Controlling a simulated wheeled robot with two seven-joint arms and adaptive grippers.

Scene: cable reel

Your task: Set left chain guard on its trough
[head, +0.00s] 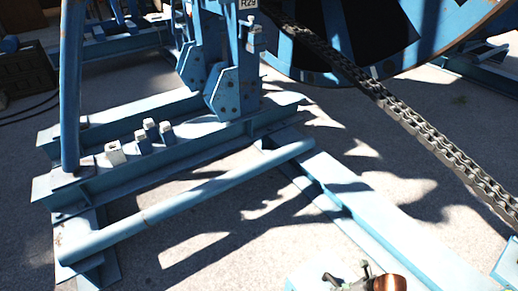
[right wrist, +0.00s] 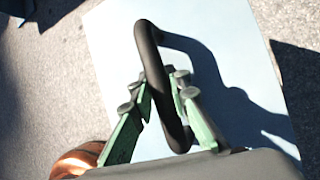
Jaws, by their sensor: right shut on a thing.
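A dark curved handle (right wrist: 150,60) rises over a flat pale blue plate (right wrist: 110,50) in the right wrist view; this looks like the chain guard, though I cannot tell if it is the left one. My right gripper (right wrist: 162,88) has its green fingers closed on both sides of the handle. In the head view, the right gripper (head: 347,279) shows only partly at the bottom edge, over a pale blue surface (head: 308,270). The trough cannot be clearly picked out. My left gripper is not in view.
A heavy chain (head: 425,130) slants from the large blue reel (head: 400,66) down to the right edge. A blue steel frame (head: 180,205) with uprights and a tube stands at left. A long pale blue beam (head: 375,235) runs toward the lower right. Sunlit concrete lies between.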

